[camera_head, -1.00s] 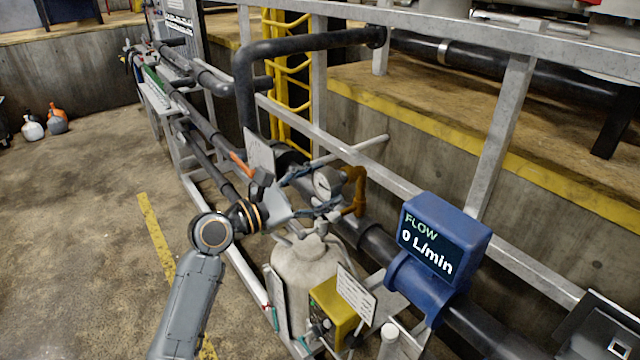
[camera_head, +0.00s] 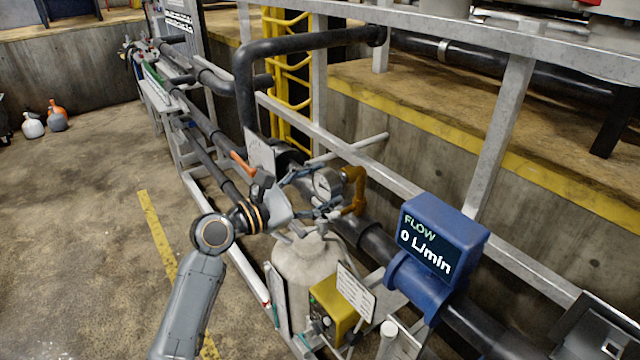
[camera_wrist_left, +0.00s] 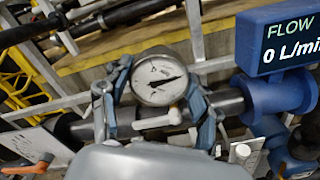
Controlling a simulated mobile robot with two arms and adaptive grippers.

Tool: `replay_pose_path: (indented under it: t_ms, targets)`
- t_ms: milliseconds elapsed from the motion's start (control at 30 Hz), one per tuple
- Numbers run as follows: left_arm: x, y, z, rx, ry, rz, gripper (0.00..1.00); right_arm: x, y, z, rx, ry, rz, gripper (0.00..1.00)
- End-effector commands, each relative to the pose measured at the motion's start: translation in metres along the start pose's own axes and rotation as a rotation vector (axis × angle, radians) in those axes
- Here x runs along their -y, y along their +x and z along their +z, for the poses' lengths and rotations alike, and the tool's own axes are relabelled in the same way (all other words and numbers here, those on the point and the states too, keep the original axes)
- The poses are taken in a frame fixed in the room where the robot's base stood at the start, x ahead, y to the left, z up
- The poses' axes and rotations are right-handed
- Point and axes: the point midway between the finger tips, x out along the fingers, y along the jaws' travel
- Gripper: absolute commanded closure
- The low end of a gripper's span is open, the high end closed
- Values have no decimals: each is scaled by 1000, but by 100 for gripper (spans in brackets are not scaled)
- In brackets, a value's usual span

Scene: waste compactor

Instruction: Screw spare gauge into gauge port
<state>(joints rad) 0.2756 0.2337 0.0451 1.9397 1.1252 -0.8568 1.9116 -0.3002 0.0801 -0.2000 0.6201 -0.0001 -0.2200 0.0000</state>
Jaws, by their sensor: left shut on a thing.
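The gauge (camera_head: 326,183) has a round white dial with a dark needle. In the left wrist view the gauge (camera_wrist_left: 159,77) sits upright between the fingers, dial towards the camera. My left gripper (camera_head: 318,192) is shut on it, with one finger on each side. It holds the gauge just above the white tank (camera_head: 310,262) and in front of the dark pipe. I cannot make out the gauge port, and whether the gauge's stem touches anything is hidden. My right gripper is not in view.
A blue flow meter (camera_head: 437,246) reading 0 L/min sits on the pipe at the right. A yellow box (camera_head: 334,308) is below. An orange-brown valve or pipe (camera_head: 355,188) stands close behind the gauge. Grey railings run behind.

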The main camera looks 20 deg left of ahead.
Motion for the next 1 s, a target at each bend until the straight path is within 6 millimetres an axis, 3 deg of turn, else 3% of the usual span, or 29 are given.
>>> replay_pose_path:
  t_ms: [667,700,833,1000]
  targets:
    - [0,4,0,1,0,1,77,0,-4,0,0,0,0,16]
    - [0,4,0,1,0,1,47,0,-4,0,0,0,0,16]
    - [-1,4,0,1,0,1,71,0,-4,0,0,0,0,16]
    - [1,4,-2,2,90,2,72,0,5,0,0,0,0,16]
